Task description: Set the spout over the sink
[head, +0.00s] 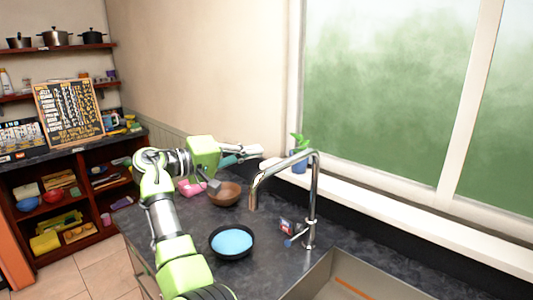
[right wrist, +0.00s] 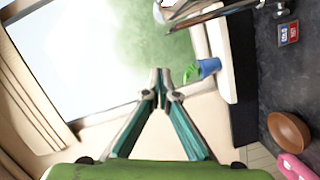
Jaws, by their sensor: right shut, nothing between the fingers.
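The chrome faucet's spout (head: 286,163) rises from the counter at the back edge of the sink. It points left, and its down-turned tip is over the counter beside the brown bowl, not over the sink. The metal sink (head: 325,273) is at the bottom right, partly cut off. My right gripper (head: 261,149) is shut and empty, just left of the spout's bend in the picture. In the right wrist view its fingertips (right wrist: 161,72) meet, with the spout (right wrist: 205,17) at the top edge, apart from them. My left gripper is not in view.
A brown bowl (head: 225,194), a dark bowl with blue contents (head: 232,241) and a pink item (head: 190,187) stand on the counter. A potted plant (head: 299,165) stands on the windowsill behind the spout.

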